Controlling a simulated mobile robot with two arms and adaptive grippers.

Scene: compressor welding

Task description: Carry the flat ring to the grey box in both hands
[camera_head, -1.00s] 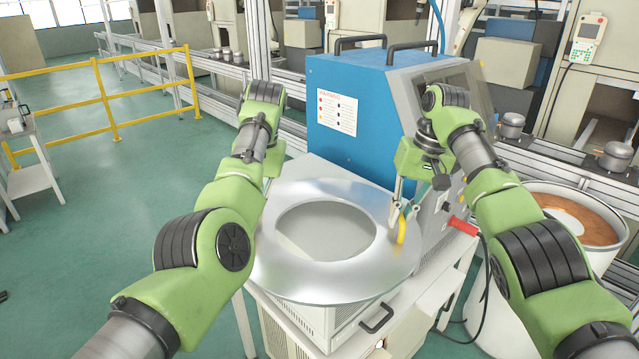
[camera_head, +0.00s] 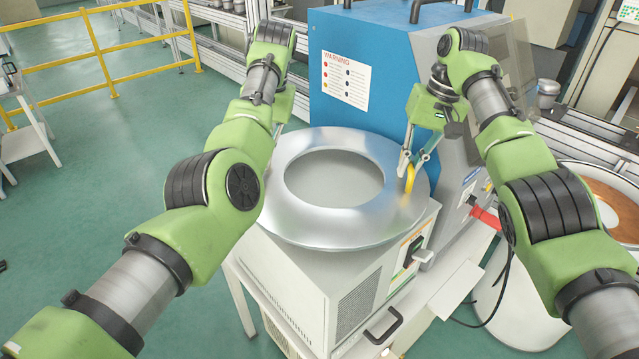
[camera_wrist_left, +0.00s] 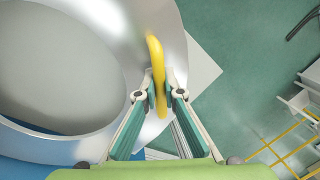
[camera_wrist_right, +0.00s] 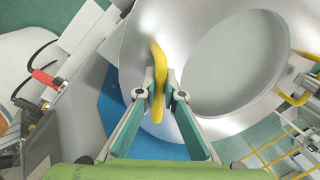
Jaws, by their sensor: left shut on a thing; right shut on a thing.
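The flat ring (camera_head: 300,222) is a wide silver disc with a large round hole, held level over the grey box (camera_head: 310,285). I cannot tell if it touches the box top. My right gripper (camera_head: 409,170) is shut on the yellow handle (camera_head: 410,180) at the ring's right side; the right wrist view shows its fingers (camera_wrist_right: 161,92) on both sides of that handle. My left gripper is mostly hidden behind its arm in the head view. In the left wrist view its fingers (camera_wrist_left: 160,92) are shut on the other yellow handle (camera_wrist_left: 156,60).
A blue machine (camera_head: 330,50) with a warning label stands right behind the ring. The grey box is on a white cart (camera_head: 440,290). A red-handled tool with a cable (camera_head: 485,217) is at the right, near a white drum (camera_head: 590,190). Yellow railing (camera_head: 110,70) stands at the back left.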

